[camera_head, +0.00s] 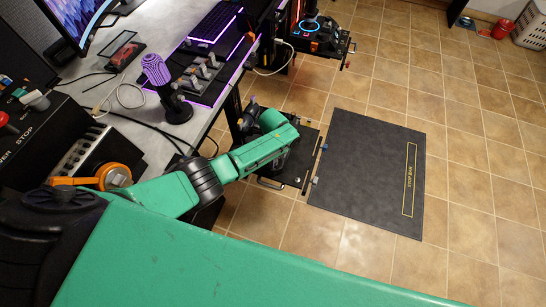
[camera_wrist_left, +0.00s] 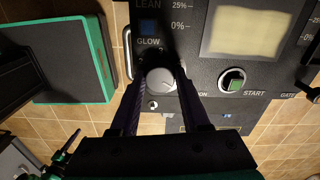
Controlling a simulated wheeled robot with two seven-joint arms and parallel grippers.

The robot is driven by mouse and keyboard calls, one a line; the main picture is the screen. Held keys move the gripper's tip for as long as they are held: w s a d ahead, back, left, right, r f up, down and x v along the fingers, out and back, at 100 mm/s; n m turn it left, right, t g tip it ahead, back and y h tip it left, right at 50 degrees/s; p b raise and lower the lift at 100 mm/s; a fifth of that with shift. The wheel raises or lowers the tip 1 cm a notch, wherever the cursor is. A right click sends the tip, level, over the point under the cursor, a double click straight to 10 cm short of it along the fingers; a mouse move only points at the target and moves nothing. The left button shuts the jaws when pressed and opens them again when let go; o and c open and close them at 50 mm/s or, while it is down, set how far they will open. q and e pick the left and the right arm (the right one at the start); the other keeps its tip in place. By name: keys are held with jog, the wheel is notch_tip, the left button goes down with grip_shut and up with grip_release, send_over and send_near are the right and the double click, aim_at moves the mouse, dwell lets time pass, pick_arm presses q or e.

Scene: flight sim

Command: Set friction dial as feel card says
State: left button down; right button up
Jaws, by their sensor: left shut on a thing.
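My left gripper (camera_wrist_left: 161,82) has its two dark fingers closed on a round grey knob (camera_wrist_left: 160,78) of a dark control panel (camera_wrist_left: 268,84). The knob has a light pointer mark; its exact setting is hard to read. "GLOW" is printed above it, and "LEAN", "25%" and "0%" stand higher up. I cannot tell whether this knob is the friction dial. In the head view my green left arm reaches a low black unit (camera_head: 306,143) beside the desk, and the fingers are hidden there. I cannot make out a feel card. My right gripper is not in view.
A green START button (camera_wrist_left: 233,80) and a pale screen (camera_wrist_left: 245,30) lie right of the knob. The desk (camera_head: 132,113) carries a purple joystick (camera_head: 166,88) and a lever block (camera_head: 203,72). A dark floor mat (camera_head: 372,165) lies right of the unit, with open tiles around it.

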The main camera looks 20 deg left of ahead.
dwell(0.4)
pick_arm(q)
jog(key=shift+c, duration=1.9)
grip_release()
notch_tip(320, 180, up, 8)
jog(key=p, duration=0.3)
jog(key=shift+f, duration=0.2)
notch_tip(320, 180, up, 7)
jog(key=shift+p, duration=0.35)
